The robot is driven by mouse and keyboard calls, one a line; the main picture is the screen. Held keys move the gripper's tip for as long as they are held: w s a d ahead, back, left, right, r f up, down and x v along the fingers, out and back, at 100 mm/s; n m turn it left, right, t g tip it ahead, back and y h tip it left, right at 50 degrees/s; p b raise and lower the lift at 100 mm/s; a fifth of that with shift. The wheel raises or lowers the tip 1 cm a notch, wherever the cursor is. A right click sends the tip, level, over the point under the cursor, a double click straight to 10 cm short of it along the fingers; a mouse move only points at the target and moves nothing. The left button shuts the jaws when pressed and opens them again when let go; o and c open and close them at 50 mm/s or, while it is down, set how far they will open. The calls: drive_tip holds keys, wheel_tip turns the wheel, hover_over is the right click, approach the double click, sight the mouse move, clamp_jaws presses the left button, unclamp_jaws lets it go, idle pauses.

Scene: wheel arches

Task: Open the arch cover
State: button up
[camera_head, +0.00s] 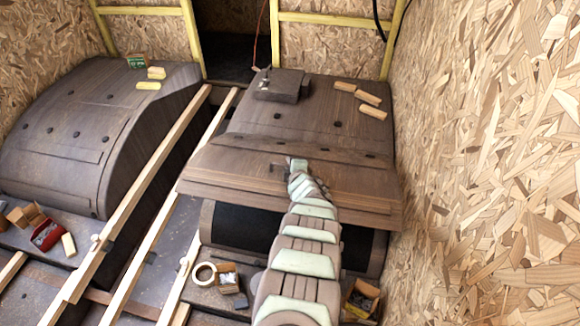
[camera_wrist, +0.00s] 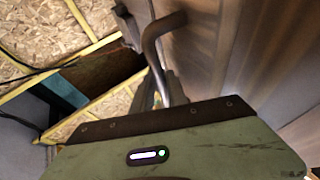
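The arch cover (camera_head: 250,180) is the brown wood-grain panel on the front of the right wheel arch. It stands raised, with its lower edge apart from the arch and a dark opening (camera_head: 262,228) showing below it. My gripper (camera_head: 298,166) is at the cover's handle, near the middle of the panel. In the wrist view the bent metal handle (camera_wrist: 153,45) runs down between my gripper's dark fingers (camera_wrist: 170,90), which look shut on it. The fingertips are largely hidden behind my gripper's body, and my arm covers part of the opening.
A closed wheel arch (camera_head: 60,130) stands at the left. Wooden beams (camera_head: 150,190) run between the arches. A chipboard wall (camera_head: 480,160) is close on the right. Wood blocks (camera_head: 370,98) and a dark box (camera_head: 280,84) lie on the right arch. A tape roll (camera_head: 204,274) lies in front.

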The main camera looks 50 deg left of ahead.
idle(0.3)
drive_tip(key=shift+s+d+r+p, duration=0.15)
drive_tip(key=shift+d+r+p, duration=0.1)
drive_tip(key=shift+p, duration=0.3)
drive_tip(key=p+v, duration=0.6)
drive_tip(key=v, duration=0.2)
drive_tip(key=shift+d, duration=0.2)
drive_tip(key=shift+p+v, duration=0.75)
drive_tip(key=shift+v, duration=0.1)
drive_tip(key=shift+s+f, duration=0.1)
